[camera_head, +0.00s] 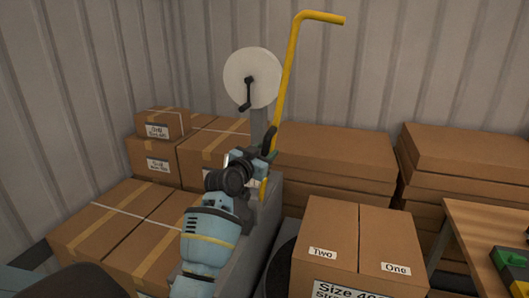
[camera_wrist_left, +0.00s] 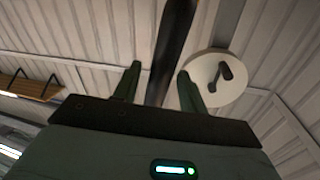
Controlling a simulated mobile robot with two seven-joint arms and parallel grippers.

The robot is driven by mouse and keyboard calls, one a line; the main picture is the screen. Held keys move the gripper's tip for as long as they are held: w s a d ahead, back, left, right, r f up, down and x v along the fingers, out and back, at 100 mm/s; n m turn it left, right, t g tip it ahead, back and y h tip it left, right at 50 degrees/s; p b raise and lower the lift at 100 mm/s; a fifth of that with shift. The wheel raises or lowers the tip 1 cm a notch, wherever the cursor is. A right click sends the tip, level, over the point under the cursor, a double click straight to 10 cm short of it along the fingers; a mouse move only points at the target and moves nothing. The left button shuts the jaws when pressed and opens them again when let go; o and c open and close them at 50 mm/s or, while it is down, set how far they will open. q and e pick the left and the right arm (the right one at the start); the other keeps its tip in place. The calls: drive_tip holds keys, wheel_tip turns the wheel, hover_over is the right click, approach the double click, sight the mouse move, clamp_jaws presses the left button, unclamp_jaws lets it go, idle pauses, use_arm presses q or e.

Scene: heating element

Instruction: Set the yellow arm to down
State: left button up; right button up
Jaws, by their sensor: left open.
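The yellow arm (camera_head: 289,85) is a tall bar standing nearly upright, with its top bent to the right. Its lower end passes behind my left gripper (camera_head: 270,146), which is at the lower part of the bar. In the left wrist view my left gripper (camera_wrist_left: 159,82) is open. A dark bar (camera_wrist_left: 172,40) runs up between or just beyond its two fingers; its colour is too dark to match surely with the yellow arm. Contact cannot be told. My right gripper is not in view.
A white reel (camera_head: 253,72) with a black crank stands left of the yellow arm. Stacked cartons (camera_head: 335,155) fill the back and left. A labelled carton (camera_head: 345,225) stands in front at right, near a wooden table (camera_head: 480,225). Corrugated walls close the corner.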

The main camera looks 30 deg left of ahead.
use_arm(q)
drive_tip(key=shift+w, duration=0.25)
drive_tip(key=shift+c, duration=0.4)
clamp_jaws()
drive_tip(key=shift+f, duration=0.1)
